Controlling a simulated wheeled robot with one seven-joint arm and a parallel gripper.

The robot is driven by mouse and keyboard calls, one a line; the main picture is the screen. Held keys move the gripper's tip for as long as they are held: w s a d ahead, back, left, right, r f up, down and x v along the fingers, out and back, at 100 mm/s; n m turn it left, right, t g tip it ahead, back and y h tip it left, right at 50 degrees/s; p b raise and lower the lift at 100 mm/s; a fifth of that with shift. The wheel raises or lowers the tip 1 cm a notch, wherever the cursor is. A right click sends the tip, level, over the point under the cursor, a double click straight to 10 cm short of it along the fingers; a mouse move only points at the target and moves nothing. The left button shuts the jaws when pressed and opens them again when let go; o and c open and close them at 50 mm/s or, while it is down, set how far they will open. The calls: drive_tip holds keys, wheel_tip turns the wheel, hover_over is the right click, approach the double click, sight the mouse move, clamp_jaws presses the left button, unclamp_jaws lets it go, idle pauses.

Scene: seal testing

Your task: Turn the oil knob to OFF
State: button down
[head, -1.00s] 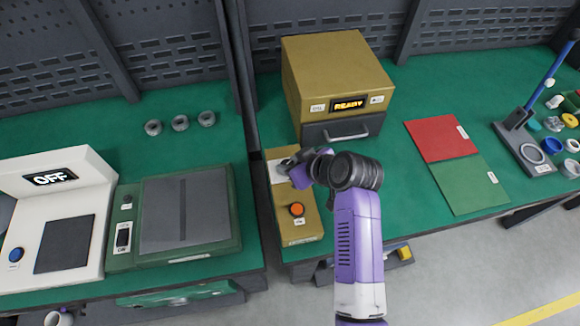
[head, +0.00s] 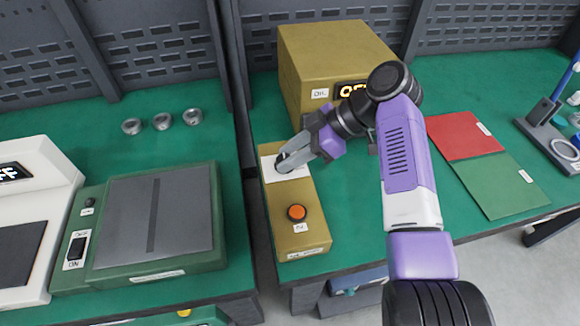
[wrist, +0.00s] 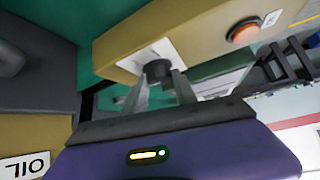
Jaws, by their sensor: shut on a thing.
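The dark round knob (wrist: 158,70) stands on a white plate (head: 271,171) at the far end of the ochre control box (head: 290,215). My gripper (wrist: 160,84) is shut on the knob, one finger on each side, and reaches in from the right in the head view. The fingers hide most of the knob and any markings there in the head view. The large ochre box (head: 335,52) behind has a lit display (head: 352,89). Its first letters look like "OF"; the rest is behind my arm.
An orange button (head: 297,212) sits on the control box's near end. An OIL label (wrist: 25,166) shows in the wrist view. Red (head: 462,136) and green (head: 500,183) mats lie to the right. A green device (head: 150,220) and several metal rings stand on the left bench.

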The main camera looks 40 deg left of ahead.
drive_tip(key=shift+n+g+h+b, duration=0.35)
drive_tip(key=shift+n+b, duration=0.25)
drive_tip(key=shift+b, duration=0.3)
drive_tip(key=c, duration=1)
unclamp_jaws()
drive_tip(key=v, duration=0.7)
drive_tip(key=shift+w+d+r, duration=0.2)
drive_tip(key=shift+w+r, duration=0.05)
